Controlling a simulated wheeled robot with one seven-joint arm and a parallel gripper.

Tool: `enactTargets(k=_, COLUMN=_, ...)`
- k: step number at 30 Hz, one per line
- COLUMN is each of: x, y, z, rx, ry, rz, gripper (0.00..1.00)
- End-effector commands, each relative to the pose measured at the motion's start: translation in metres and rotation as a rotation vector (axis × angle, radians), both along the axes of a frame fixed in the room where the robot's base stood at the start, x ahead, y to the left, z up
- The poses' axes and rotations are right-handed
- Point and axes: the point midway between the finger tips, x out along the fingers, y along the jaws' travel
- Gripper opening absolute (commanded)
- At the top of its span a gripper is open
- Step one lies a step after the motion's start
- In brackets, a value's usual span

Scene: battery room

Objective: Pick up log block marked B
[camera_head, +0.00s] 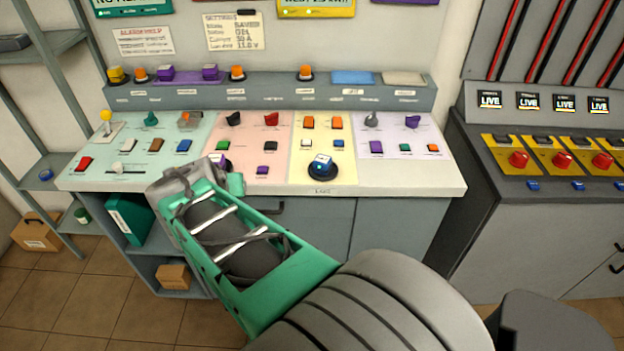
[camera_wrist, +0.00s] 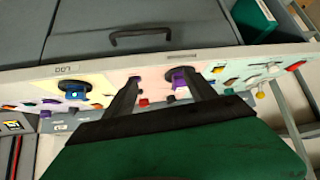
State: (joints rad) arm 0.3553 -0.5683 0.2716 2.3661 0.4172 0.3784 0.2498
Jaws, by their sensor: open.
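A blue block with a pale mark on its top (camera_head: 322,163) sits on a dark round pad in the yellow section of the console; I cannot read the mark as a B. It also shows at left in the wrist view (camera_wrist: 76,93). A purple block on another round pad (camera_wrist: 180,77) is close by the right finger in the wrist view; in the head view my gripper partly hides it. My gripper (camera_wrist: 162,76) is open over the pink section. It is empty as far as I see, and left of the blue block in the head view.
The console top (camera_head: 400,180) carries several switches, knobs and a yellow-knobbed lever (camera_head: 106,118). A raised ledge (camera_head: 270,93) behind holds orange and purple blocks. A panel with red buttons (camera_head: 518,159) stands at right, shelves (camera_head: 50,160) at left.

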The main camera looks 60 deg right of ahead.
Motion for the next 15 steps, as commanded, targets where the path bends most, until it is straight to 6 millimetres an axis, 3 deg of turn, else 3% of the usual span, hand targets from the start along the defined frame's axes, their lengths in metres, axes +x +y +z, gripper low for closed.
enactTargets(k=1, x=-0.025, y=-0.054, z=-0.032, rx=-0.075, ry=-0.047, rz=-0.169, gripper=0.65)
enactTargets(k=3, x=-0.063, y=-0.112, z=-0.036, rx=-0.195, ry=-0.109, rz=-0.355, gripper=0.65)
enactTargets(k=6, x=-0.108, y=-0.159, z=-0.030, rx=-0.330, ry=-0.160, rz=-0.513, gripper=0.65)
enactTargets(k=9, x=-0.128, y=-0.180, z=-0.023, rx=-0.394, ry=-0.177, rz=-0.571, gripper=0.65)
enactTargets(k=15, x=-0.127, y=-0.205, z=-0.030, rx=-0.397, ry=-0.178, rz=-0.573, gripper=0.65)
